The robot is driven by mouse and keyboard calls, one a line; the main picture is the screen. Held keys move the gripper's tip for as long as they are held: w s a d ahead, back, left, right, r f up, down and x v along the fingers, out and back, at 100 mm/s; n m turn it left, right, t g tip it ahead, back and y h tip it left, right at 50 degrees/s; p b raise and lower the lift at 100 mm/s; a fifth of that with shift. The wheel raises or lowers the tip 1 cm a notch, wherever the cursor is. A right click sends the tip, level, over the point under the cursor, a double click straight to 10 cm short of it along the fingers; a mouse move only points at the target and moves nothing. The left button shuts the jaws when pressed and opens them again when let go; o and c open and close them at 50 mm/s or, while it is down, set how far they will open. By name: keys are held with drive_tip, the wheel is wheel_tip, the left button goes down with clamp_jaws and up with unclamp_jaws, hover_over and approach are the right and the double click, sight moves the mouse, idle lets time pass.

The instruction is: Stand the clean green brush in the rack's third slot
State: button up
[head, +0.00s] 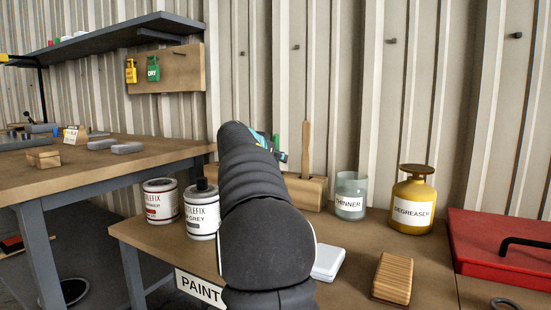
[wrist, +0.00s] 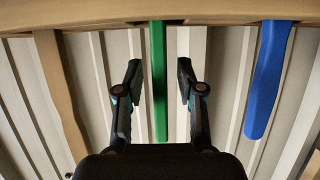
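My gripper (wrist: 159,78) is open, with one finger on each side of the green brush's handle (wrist: 159,60) in the wrist view. Gaps show between the handle and both fingers. The handle runs from the wooden rack (wrist: 225,14) at the top of that view. A wooden handle (wrist: 62,100) is to the left and a blue handle (wrist: 266,80) to the right. In the head view my arm hides most of the rack (head: 305,190) and the brushes; only a small part of my gripper (head: 270,143) shows behind it. Bristles and slot numbers cannot be seen.
A thinner jar (head: 350,196) and a yellow degreaser can (head: 412,200) stand right of the rack. A wooden brush (head: 393,278), white box (head: 328,263) and red case (head: 500,245) lie on the bench.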

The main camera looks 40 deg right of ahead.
drive_tip(key=shift+r, duration=0.1)
drive_tip(key=shift+a+r, duration=0.1)
drive_tip(key=shift+r, duration=0.05)
drive_tip(key=v, duration=1.1)
drive_tip(key=shift+a, duration=0.35)
drive_tip(key=shift+s+r, duration=0.1)
drive_tip(key=shift+r, duration=0.1)
